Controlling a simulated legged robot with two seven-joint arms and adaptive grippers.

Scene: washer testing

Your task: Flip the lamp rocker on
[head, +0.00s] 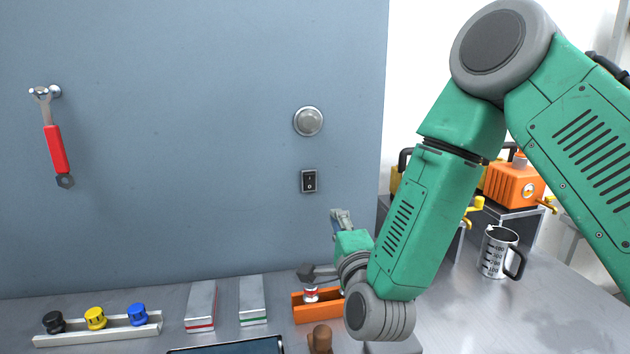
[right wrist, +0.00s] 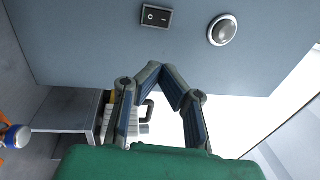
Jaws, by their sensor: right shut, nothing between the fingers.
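The lamp rocker (head: 309,181) is a small black switch on the blue-grey wall panel. A round grey lamp (head: 308,121) is mounted above it. The right wrist view also shows the rocker (right wrist: 157,17), with its O and I marks, and the lamp (right wrist: 222,30), which looks unlit. My right gripper (head: 338,214) is shut and empty, below and to the right of the rocker, apart from it. In the right wrist view its fingertips (right wrist: 169,82) point toward the panel below the rocker. My left gripper is not in view.
A red-handled wrench (head: 54,140) hangs on the panel at left. A rack (head: 100,331) with coloured knobs, two boxes (head: 201,305) and an orange tray (head: 317,305) line the bench. A metal jug (head: 497,252) stands at right. The panel around the rocker is clear.

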